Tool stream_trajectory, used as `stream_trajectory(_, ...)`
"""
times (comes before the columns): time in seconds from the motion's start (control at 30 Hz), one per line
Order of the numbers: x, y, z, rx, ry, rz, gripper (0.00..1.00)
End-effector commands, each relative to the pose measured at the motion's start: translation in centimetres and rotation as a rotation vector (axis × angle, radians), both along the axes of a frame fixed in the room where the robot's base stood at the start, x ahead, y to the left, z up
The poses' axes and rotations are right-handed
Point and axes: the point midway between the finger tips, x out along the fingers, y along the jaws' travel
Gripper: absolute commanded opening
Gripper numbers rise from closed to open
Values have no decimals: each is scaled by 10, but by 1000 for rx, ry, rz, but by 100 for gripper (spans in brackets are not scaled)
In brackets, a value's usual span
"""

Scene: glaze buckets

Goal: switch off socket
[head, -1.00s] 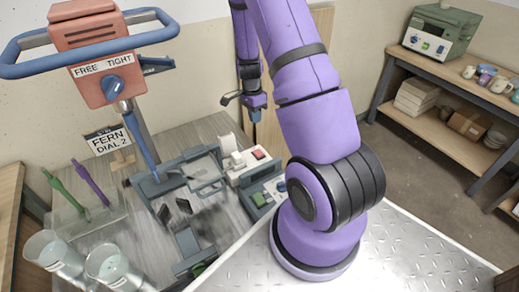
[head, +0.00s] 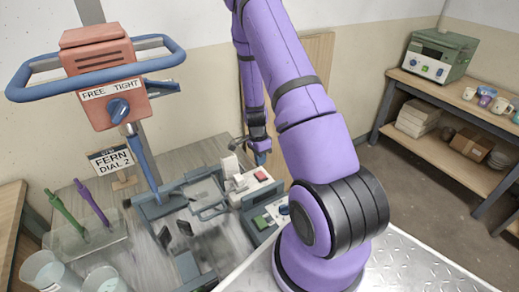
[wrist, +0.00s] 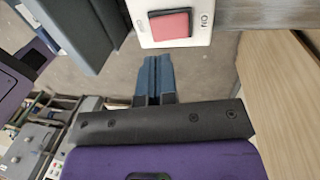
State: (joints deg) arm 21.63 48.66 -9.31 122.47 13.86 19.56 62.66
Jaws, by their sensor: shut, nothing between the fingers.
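The white socket (head: 245,188) with a red rocker switch (head: 261,175) stands at the right side of the bench. In the wrist view the red switch (wrist: 170,23) sits in its white plate (wrist: 146,42), with "ON" printed at its right. I cannot tell which way the rocker is tilted. My gripper (head: 262,158) is just behind the socket in the head view. Its blue fingers (wrist: 153,60) are shut and empty, and appear below the switch plate in the wrist view, apart from it. A white plug (head: 230,166) stands at the socket's left part.
A control box with a green button (head: 260,221) and dial stands in front of the socket. The orange mixer head (head: 105,80) with a blue ring handle rises at left. Clear buckets (head: 45,272) stand front left. A shelf (head: 440,150) is at right.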

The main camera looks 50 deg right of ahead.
Motion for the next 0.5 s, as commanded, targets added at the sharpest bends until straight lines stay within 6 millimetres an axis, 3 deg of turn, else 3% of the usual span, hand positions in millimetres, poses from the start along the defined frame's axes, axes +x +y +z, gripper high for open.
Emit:
stream_trajectory(0.2,-7,2,-36,1,2,-1,0)
stream_trajectory(0.5,-10,2,-56,0,0,0,0)
